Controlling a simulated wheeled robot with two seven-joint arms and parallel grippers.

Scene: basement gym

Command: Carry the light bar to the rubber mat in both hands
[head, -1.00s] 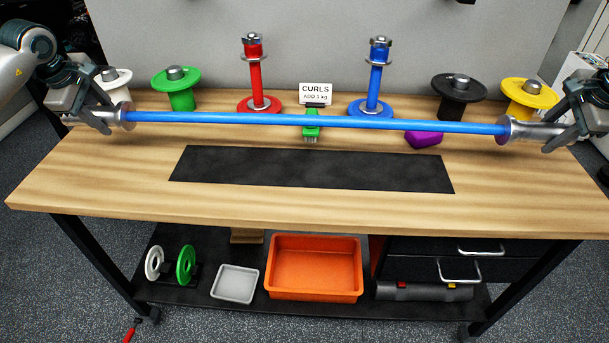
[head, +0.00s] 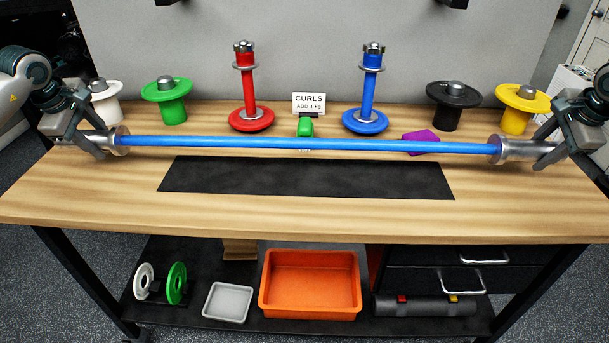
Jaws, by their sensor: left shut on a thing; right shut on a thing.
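The light bar (head: 300,144) is a long blue rod with silver sleeves at both ends. It lies level across the view, above the bench and just behind the black rubber mat (head: 300,180) in the picture. My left gripper (head: 95,140) is shut on the left silver sleeve. My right gripper (head: 550,150) is shut on the right silver sleeve. The mat is bare and flat on the wooden bench. The exact gap between the bar and the bench is hard to tell.
Behind the bar stand a red post (head: 249,90), a blue post (head: 368,90), a CURLS card (head: 309,103), a green brush-like item (head: 306,127), and white, green, black (head: 455,100) and yellow plates on stands. A purple block (head: 421,141) is partly behind the bar. Trays (head: 310,312) sit on the lower shelf.

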